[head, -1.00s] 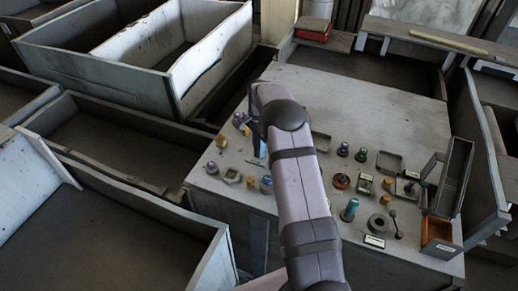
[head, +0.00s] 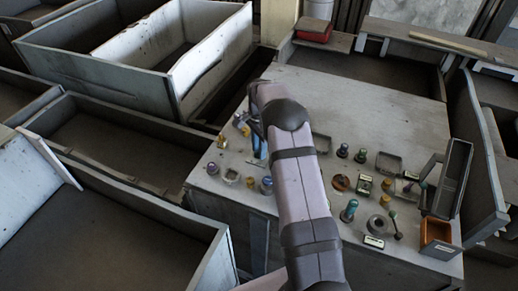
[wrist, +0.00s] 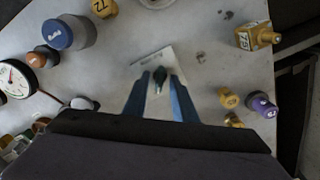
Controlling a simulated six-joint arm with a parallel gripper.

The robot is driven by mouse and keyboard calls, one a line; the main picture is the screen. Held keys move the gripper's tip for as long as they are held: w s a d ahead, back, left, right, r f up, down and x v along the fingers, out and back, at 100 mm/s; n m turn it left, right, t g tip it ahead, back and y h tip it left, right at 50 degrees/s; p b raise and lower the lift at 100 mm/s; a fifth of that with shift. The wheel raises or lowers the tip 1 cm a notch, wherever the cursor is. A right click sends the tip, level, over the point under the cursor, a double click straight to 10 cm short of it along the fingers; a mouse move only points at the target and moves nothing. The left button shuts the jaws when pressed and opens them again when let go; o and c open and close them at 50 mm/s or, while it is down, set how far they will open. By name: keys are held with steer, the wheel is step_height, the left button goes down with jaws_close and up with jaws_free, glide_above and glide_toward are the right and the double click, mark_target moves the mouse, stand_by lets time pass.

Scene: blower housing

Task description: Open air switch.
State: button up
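In the head view my gripper (head: 259,143) points down at the left part of the panel, and the switch is hidden there by my arm.
The grey panel (head: 365,105) carries several knobs and buttons. In the wrist view a blue knob (wrist: 70,32), a gauge (wrist: 17,78), a yellow labelled part (wrist: 254,36) and a purple knob (wrist: 262,105) surround the fingers. An orange box (head: 437,235) stands at the right corner.

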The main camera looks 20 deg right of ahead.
steer(key=shift+r+p, duration=1.5)
steer(key=shift+r, duration=1.1)
steer(key=shift+s+a+r, duration=0.2)
steer(key=s+a+r+n+b, duration=0.1)
steer(key=s+a+r+n, duration=0.25)
steer(key=s, duration=0.35)
steer(key=s+a+r+n+b, duration=0.1)
steer(key=s+a+r+n, duration=0.1)
steer(key=s+a+n, duration=0.3)
steer(key=s+a+f+n, duration=0.1)
steer(key=s+n, duration=0.3)
steer(key=s, duration=0.5)
steer(key=s+a+n+b, duration=0.1)
steer(key=s+a+n, duration=0.1)
steer(key=s, duration=0.8)
steer(key=shift+s+a+f+n+b, duration=0.25)
steer(key=shift+f+n+b, duration=0.1)
steer(key=shift+n, duration=0.5)
